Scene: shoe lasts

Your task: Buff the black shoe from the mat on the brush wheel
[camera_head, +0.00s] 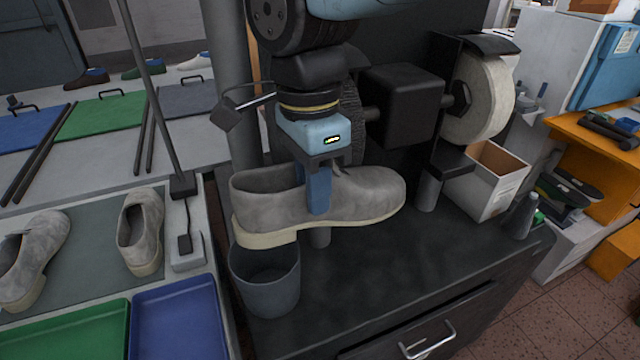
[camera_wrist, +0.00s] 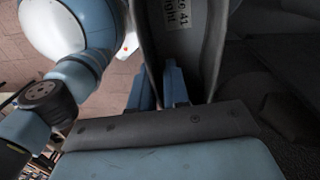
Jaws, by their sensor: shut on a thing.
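My gripper (camera_head: 318,190) is shut on a grey shoe (camera_head: 368,190) with a pale sole and holds it above the dark cabinet top, toe to the right. In the wrist view, my gripper's fingers (camera_wrist: 160,85) are at the wall of the shoe (camera_wrist: 212,45), and a label marked 41 shows inside. The dark brush wheel (camera_head: 351,105) stands just behind my gripper, partly hidden by it. The shoe is in front of and below this wheel; contact cannot be told. No black shoe shows on the mat (camera_head: 95,245); two grey shoes lie there.
A pale buffing wheel (camera_head: 482,98) is on the machine's right. A grey bin (camera_head: 265,285) stands under the shoe's heel. The cabinet top's front (camera_head: 390,290) is clear.

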